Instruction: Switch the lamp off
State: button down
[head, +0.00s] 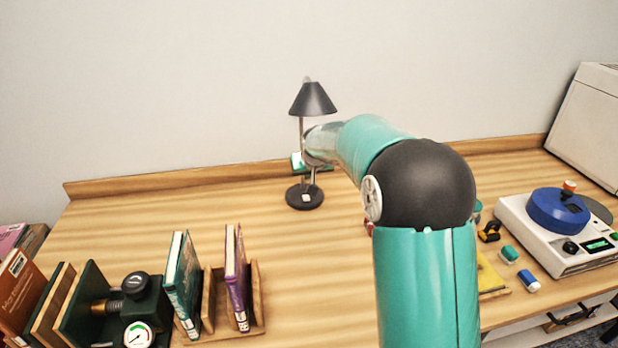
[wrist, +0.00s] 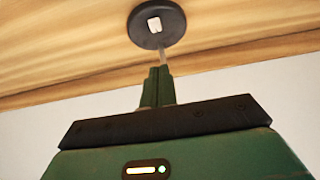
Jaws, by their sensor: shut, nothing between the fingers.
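The desk lamp (head: 313,100) has a dark cone shade, a thin post and a round black base, and stands upright near the back of the table. A small white switch (head: 306,198) sits on its base; I cannot tell its position or whether the lamp is lit. In the wrist view the lamp base (wrist: 172,35) and the switch (wrist: 154,25) show at the top, just past my fingertips. My gripper (wrist: 158,70) has its green fingers together and empty, pointing toward the base with a gap in the picture. In the head view my gripper (head: 312,181) is small and partly hidden around the lamp post.
Books in a wooden holder (head: 250,315) and a dark green device with a gauge (head: 138,335) stand front left. The table around the lamp is clear; a low wooden ledge (head: 180,178) runs behind.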

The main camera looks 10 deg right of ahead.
send_over(306, 198)
jog(key=s, duration=0.1)
notch_tip(306, 198, down, 6)
jog(key=shift+r, duration=0.15)
notch_tip(306, 198, down, 3)
jog(key=shift+r, duration=0.2)
jog(key=shift+s+f, duration=0.15)
jog(key=shift+f, duration=0.75)
jog(key=shift+s+f, duration=0.25)
jog(key=shift+f, duration=0.1)
jog(key=shift+w+r, duration=0.1)
jog(key=shift+w, duration=0.05)
jog(key=shift+w+r, duration=0.3)
jog(key=shift+w, duration=0.35)
